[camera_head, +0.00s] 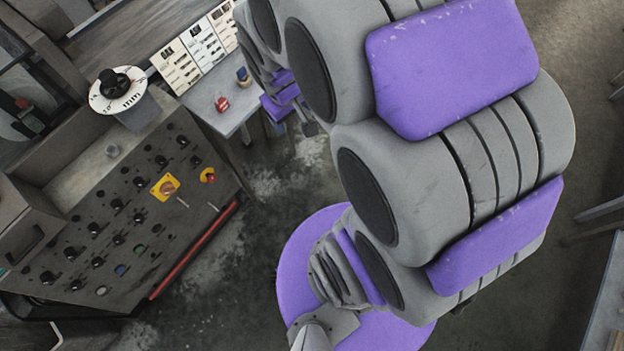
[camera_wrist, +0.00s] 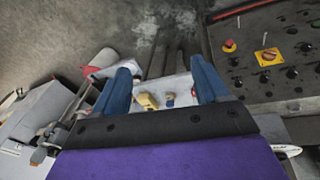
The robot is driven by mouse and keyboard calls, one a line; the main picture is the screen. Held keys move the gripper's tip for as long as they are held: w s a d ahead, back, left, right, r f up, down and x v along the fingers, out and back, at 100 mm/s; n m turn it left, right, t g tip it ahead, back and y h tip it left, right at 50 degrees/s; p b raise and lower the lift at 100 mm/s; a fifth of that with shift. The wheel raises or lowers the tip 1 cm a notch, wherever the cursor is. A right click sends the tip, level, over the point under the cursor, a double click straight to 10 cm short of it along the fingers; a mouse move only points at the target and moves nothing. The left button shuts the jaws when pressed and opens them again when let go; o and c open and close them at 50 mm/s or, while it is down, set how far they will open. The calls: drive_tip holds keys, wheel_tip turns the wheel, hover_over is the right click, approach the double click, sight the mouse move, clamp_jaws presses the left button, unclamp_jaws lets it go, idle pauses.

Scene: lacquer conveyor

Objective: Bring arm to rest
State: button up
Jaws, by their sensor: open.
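My gripper (camera_wrist: 162,66) shows in the wrist view as two blue fingers set wide apart. It is open, and nothing is held between the fingers. Behind and between the fingers is a pale surface with a small yellow item (camera_wrist: 148,102) and a small blue item (camera_wrist: 168,99), apart from the fingers as far as I can tell. In the head view, my grey and purple arm is folded large across the middle and right. My gripper cannot be made out clearly there.
A small table (camera_head: 226,118) holds a red item (camera_head: 222,104) and a blue item (camera_head: 243,76). A round dial (camera_head: 117,92) stands beside the panel. Concrete floor (camera_head: 225,285) is bare in front.

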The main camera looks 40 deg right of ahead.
drive_tip(key=s+a+r+g+y, duration=0.1)
drive_tip(key=s+a+r, duration=0.2)
drive_tip(key=s, duration=0.6)
drive_tip(key=s+a+r+g, duration=0.2)
drive_tip(key=s+a+r, duration=0.1)
drive_tip(key=s, duration=0.6)
drive_tip(key=shift+s+a+m+g+y, duration=0.15)
drive_tip(key=shift+a+m+g+y, duration=0.2)
drive_tip(key=shift+a, duration=0.5)
